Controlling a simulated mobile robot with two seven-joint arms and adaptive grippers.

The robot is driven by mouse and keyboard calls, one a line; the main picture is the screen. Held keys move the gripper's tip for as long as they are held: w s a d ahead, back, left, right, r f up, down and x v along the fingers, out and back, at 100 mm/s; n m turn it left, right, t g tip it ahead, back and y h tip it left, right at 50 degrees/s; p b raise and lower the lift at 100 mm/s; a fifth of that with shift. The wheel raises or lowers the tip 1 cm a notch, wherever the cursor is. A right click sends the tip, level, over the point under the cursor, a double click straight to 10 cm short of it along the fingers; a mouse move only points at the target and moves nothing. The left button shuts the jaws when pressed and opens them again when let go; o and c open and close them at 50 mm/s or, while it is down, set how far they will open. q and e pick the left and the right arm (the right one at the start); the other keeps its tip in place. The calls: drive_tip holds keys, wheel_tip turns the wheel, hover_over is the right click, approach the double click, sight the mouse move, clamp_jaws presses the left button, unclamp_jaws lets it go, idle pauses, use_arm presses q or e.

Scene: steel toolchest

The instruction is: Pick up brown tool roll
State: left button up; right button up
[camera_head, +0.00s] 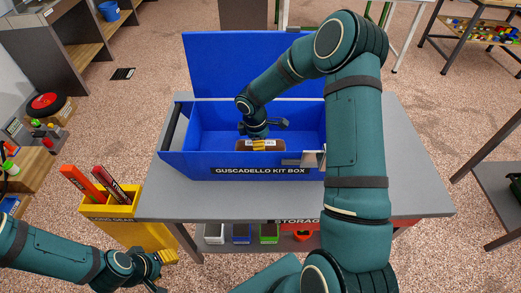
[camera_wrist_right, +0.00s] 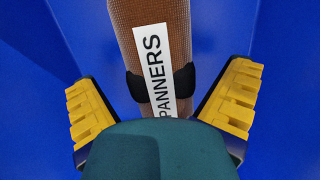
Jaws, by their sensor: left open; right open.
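The brown tool roll (camera_head: 274,146) lies inside the blue kit box (camera_head: 195,165), near its front wall. In the right wrist view the brown tool roll (camera_wrist_right: 185,25) has a black strap and a white label reading "PANNERS". My right gripper (camera_head: 258,143) reaches down into the box over the roll. In the right wrist view my right gripper (camera_wrist_right: 162,104) is open, its yellow fingers on either side of the roll with gaps showing. I cannot tell its exact height above the roll. My left gripper (camera_head: 164,271) is open and empty at the lower left, away from the box.
The kit box stands on a grey table (camera_head: 415,175) with its blue lid (camera_head: 240,70) raised behind. A yellow bin (camera_head: 105,210) with red and orange items stands at the table's left. Small bins (camera_head: 242,234) sit on a shelf below. Box walls surround my right gripper.

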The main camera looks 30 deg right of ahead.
drive_tip(key=shift+f, duration=0.65)
drive_tip(key=c, duration=1.4)
drive_tip(key=shift+r, duration=0.2)
